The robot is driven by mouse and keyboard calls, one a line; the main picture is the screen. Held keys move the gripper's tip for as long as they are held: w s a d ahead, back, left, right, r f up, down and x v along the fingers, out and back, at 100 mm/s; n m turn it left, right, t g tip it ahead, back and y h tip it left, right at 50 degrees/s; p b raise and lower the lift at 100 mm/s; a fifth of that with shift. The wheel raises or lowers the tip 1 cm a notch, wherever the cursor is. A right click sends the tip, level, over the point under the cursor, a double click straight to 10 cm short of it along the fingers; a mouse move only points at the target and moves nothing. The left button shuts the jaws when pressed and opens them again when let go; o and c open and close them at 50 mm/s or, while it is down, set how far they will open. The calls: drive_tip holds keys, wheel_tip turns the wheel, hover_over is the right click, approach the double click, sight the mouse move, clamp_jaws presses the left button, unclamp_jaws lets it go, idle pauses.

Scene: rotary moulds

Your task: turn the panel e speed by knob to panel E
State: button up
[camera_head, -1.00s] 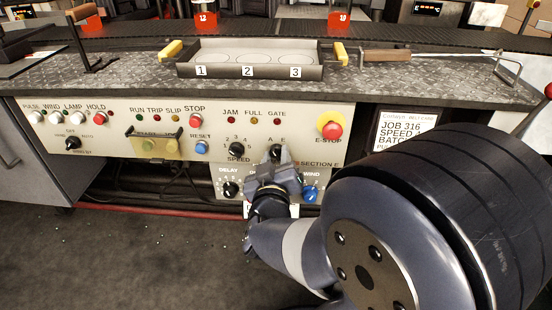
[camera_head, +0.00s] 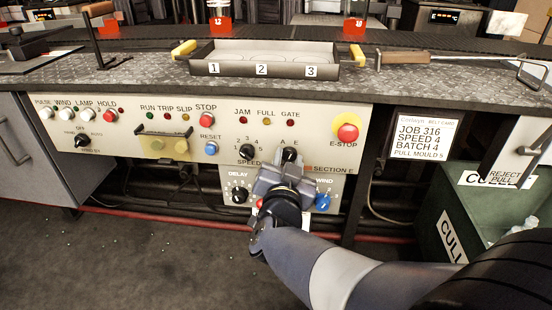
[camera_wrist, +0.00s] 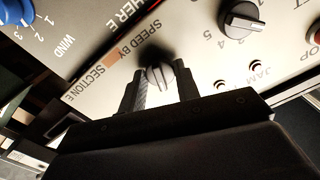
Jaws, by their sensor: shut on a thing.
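The A/E "speed by" knob (camera_head: 290,154) is a small black knob on the cream control panel, below the GATE lamp, with the letters A and E above it. My gripper (camera_head: 289,165) reaches it from below and in front. In the wrist view the knob (camera_wrist: 160,74) sits between the two fingers, beside the "SPEED BY" and "SECTION E" lettering, and my gripper (camera_wrist: 160,88) is shut on it. The fingers and wrist hide the knob's lower part and nearby lettering in the head view. I cannot tell which letter the knob points to.
The numbered speed knob (camera_head: 247,152) is close on the left. Below are the delay knob (camera_head: 240,195) and the blue wind knob (camera_head: 322,201). The red E-stop (camera_head: 347,132) is at upper right. A job card (camera_head: 423,134) and green cull bin (camera_head: 480,205) stand further right.

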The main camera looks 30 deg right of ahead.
drive_tip(key=shift+m+b, duration=0.3)
drive_tip(key=shift+m, duration=0.5)
drive_tip(key=o, duration=1)
drive_tip(key=shift+s, duration=0.1)
